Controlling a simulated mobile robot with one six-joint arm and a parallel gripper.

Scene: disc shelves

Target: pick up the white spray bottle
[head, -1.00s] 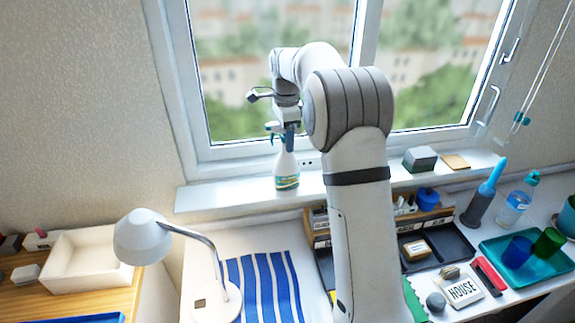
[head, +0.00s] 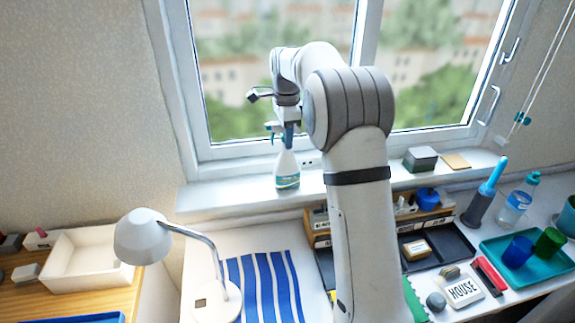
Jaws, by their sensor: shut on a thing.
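The white spray bottle (head: 287,168) stands upright on the window sill, with a teal trigger and a teal band on its label. My gripper (head: 287,128) points down over it from above and is shut on the top of the bottle, at its spray head. The far finger and part of the spray head are hidden by the gripper. The bottle's base appears to be at the sill surface; I cannot tell whether a small gap is under it.
A white desk lamp (head: 143,238) and a blue-striped cloth (head: 262,287) are in front of the sill. The window pane is close behind the bottle. The sill (head: 225,197) is clear to the bottle's left.

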